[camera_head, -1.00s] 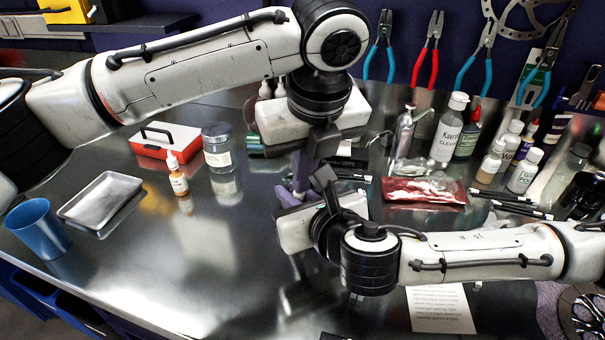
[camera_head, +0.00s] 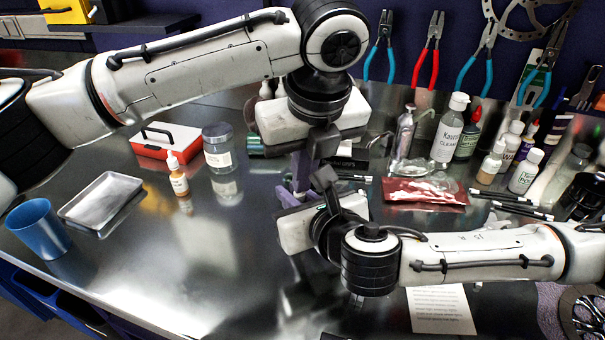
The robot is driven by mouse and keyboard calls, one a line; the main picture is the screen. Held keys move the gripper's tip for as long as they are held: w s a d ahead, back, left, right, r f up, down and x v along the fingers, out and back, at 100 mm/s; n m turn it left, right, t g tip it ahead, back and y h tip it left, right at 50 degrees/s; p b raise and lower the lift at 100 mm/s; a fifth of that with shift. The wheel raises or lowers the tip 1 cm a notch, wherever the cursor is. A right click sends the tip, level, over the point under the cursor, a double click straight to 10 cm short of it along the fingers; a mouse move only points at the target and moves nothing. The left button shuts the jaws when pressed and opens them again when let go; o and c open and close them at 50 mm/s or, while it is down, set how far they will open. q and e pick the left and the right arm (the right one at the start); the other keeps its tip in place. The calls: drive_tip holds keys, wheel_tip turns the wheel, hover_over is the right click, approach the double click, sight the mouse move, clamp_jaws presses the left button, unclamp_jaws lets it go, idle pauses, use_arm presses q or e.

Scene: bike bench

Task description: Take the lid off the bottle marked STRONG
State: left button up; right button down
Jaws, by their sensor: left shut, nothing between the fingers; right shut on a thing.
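No label reading STRONG is legible in the head view, and I cannot tell which bottle carries it. My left gripper (camera_head: 302,172) points down over the middle of the bench; its fingers are shut with nothing between them. My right gripper (camera_head: 287,196) is just below it, close to the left fingers, with its wrist coming in from the right. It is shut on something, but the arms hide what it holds. A small dropper bottle (camera_head: 179,177) with an orange label and white top stands upright at left. A grey lidded jar (camera_head: 218,150) stands beside it.
A red and white box (camera_head: 165,142), a metal tray (camera_head: 101,197) and a blue cup (camera_head: 38,228) are at left. At right are a red packet (camera_head: 425,192), a white cleaner bottle (camera_head: 447,130) and several smaller bottles. The front middle of the bench is clear.

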use_arm(q)
drive_tip(key=shift+o, duration=1.2)
drive_tip(key=shift+w+a+f, duration=0.1)
drive_tip(key=shift+a, duration=0.25)
use_arm(e)
drive_tip(key=shift+d+f, duration=0.35)
drive_tip(key=shift+f, duration=0.15)
use_arm(q)
drive_tip(key=shift+d, duration=0.2)
use_arm(e)
drive_tip(key=shift+a, duration=0.1)
use_arm(q)
drive_tip(key=shift+r, duration=2.35)
use_arm(e)
drive_tip(key=shift+s, duration=0.1)
drive_tip(key=c, duration=1.8)
unclamp_jaws()
drive_tip(key=shift+a, duration=0.1)
use_arm(q)
drive_tip(key=shift+f, duration=0.1)
use_arm(e)
drive_tip(key=shift+o, duration=0.6)
drive_tip(key=shift+r, duration=0.25)
